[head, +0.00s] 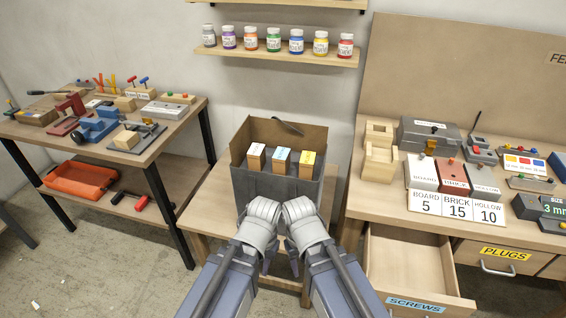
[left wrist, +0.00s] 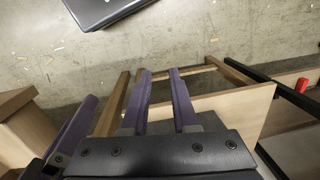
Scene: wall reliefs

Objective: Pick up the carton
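The carton (head: 268,187) is an open box, brown inside and grey at the front, standing upright on a small wooden table. It holds three wooden blocks with white, blue and yellow labelled tops. My left gripper (head: 267,264) is in front of and below the carton's near side, apart from it. In the left wrist view its two purple fingers (left wrist: 159,74) are spread with nothing between them. My right gripper (head: 293,265) is close beside it, mostly hidden behind its wrist. The carton cannot be made out in the left wrist view.
The small table (head: 212,205) stands between a left workbench (head: 180,118) with tools and a right workbench (head: 390,205) with an open screws drawer (head: 408,262). A shelf (head: 275,54) of paint jars is on the wall above. An orange tray (head: 80,180) sits on the left bench's lower shelf.

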